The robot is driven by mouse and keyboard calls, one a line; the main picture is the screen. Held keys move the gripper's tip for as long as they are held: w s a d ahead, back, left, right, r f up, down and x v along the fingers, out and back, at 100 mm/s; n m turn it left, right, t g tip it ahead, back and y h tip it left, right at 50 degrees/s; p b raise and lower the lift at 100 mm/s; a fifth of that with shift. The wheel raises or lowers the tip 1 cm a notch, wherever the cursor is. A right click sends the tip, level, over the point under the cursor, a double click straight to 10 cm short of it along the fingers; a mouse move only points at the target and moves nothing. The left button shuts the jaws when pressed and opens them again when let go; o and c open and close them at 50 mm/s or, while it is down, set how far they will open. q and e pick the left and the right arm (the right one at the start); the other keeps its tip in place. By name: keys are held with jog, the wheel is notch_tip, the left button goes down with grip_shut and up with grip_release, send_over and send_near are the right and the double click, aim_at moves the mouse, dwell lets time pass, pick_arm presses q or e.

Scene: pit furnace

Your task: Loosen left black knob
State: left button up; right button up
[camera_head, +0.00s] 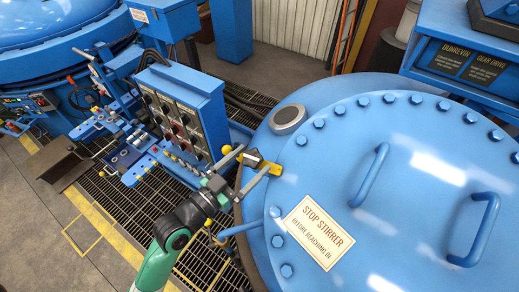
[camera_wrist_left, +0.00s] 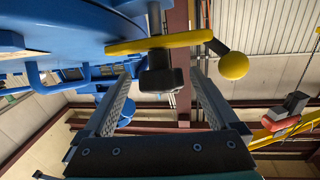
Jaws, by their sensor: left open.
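The black knob (camera_head: 253,157) sits on a yellow clamp bar at the left rim of the blue furnace lid (camera_head: 390,150). In the left wrist view the knob (camera_wrist_left: 161,78) hangs below the yellow bar (camera_wrist_left: 165,42), which ends in a yellow ball (camera_wrist_left: 233,65). My left gripper (camera_head: 254,160) is open, with its fingertips on either side of the knob. In the left wrist view the knob shows between the tips of the two grey fingers, with gaps visible on both sides. My right gripper is not in view.
A blue control box (camera_head: 185,112) with several knobs stands left of the gripper. A blue bar (camera_head: 240,228) juts from the lid side below the wrist. The lid carries bolts, two handles and a warning sign (camera_head: 318,230). Dark floor grating lies at the left.

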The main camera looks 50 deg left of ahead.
aim_at(260, 153)
pick_arm(q)
jog(key=w, duration=0.4)
jog(key=shift+a, duration=0.15)
jog(key=c, duration=1.4)
jog(key=shift+o, duration=0.2)
jog(key=shift+p, duration=0.35)
